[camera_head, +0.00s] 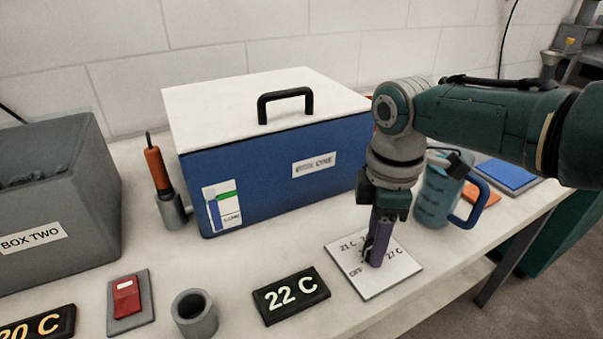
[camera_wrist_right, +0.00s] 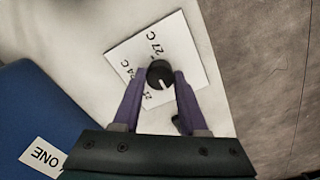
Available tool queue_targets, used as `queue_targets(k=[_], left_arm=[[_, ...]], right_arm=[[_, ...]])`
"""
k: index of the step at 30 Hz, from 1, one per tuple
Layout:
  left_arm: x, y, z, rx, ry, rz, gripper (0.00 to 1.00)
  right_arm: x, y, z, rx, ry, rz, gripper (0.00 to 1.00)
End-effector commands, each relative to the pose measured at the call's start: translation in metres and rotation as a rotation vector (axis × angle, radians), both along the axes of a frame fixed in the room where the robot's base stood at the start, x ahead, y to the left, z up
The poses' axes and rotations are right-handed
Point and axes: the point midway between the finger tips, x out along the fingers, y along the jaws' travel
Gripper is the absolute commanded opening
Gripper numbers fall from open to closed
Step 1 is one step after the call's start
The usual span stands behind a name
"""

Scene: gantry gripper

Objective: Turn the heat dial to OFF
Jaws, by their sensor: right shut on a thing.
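The heat dial is a round black knob (camera_wrist_right: 159,72) on a white plate (camera_wrist_right: 196,62), which lies on the bench in the head view (camera_head: 376,290). The plate carries the marks 21 C, 24 C, 27 C and OFF. My right gripper (camera_head: 373,258) points down over the plate. Its purple fingers (camera_wrist_right: 161,78) are shut on the knob, one on each side. The knob's white line points toward the bottom and slightly right in the wrist view; the OFF mark is not readable there. In the head view the fingers hide the knob. My left gripper is not in view.
A blue box with white lid (camera_head: 270,175) stands behind the dial, a teal jug (camera_head: 435,190) to its right. A 22 C sign (camera_head: 291,295), grey cup (camera_head: 195,315), red switch (camera_head: 127,297) and grey box (camera_head: 60,200) are to the left. The bench's front edge is close.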

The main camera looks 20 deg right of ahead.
Motion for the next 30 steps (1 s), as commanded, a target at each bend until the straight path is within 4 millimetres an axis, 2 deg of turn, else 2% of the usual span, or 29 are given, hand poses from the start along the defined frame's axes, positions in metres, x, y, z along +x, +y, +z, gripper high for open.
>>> queue_targets(k=[5,6,13,22,26,30], left_arm=[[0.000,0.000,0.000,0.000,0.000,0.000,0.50],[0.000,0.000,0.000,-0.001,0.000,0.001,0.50],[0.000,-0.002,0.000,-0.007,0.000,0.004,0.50],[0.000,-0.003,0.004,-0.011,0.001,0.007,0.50],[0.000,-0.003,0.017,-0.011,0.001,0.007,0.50],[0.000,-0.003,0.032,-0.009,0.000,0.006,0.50]], right_arm=[[0.000,0.000,0.000,0.000,0.000,0.002,0.00],[0.000,0.000,0.000,0.000,0.000,0.002,0.47],[0.000,0.000,0.000,0.000,0.000,0.001,0.72],[0.000,0.000,0.005,0.000,0.000,0.000,0.72],[0.001,0.000,0.026,0.000,-0.002,0.001,0.72],[0.000,0.000,0.056,-0.001,-0.003,0.002,0.72]])
